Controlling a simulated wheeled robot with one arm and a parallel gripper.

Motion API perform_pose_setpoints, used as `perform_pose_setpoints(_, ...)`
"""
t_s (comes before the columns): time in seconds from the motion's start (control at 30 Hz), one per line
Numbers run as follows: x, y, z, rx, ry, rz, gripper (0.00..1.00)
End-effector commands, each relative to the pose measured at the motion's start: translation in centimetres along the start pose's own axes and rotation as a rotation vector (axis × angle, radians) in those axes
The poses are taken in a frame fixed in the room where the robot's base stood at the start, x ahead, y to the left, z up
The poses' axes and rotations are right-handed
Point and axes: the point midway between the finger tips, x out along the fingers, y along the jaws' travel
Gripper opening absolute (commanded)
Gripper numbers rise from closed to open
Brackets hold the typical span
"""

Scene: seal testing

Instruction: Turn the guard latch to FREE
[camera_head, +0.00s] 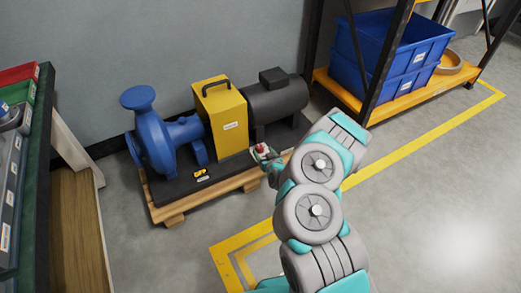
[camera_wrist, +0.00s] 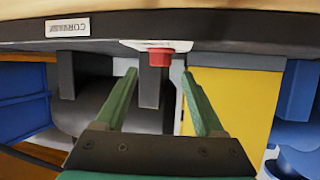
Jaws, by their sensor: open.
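A pump set stands on a wooden pallet, with a yellow box guard (camera_head: 222,118) between the blue pump and the dark motor. A small red part on a white mount (camera_head: 262,149) sits by the guard's lower right; the red part also shows in the wrist view (camera_wrist: 160,57). A small yellow-orange piece with a pale label (camera_head: 200,174) lies on the black base. I cannot tell which is the guard latch, nor read any FREE mark. My gripper (camera_wrist: 159,74) is open, its fingers apart either side of the red part, with nothing visibly held.
The blue pump (camera_head: 165,145) and dark motor (camera_head: 277,98) flank the guard. A shelf with blue bins (camera_head: 385,50) stands at the right, and a bench with trays (camera_head: 40,150) at the left. Yellow floor lines (camera_head: 420,135) cross clear grey floor.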

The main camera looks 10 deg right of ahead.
Motion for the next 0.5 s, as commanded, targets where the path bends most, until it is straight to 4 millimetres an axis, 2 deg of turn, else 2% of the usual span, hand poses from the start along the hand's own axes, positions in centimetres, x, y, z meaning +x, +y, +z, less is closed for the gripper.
perform_pose_setpoints(0.2, 2.7, -0.1, 0.3, -0.004, -0.003, -0.003, 0.71)
perform_pose_setpoints(0.5, 4.5, 0.0, 0.1, 0.000, -0.001, 0.000, 0.71)
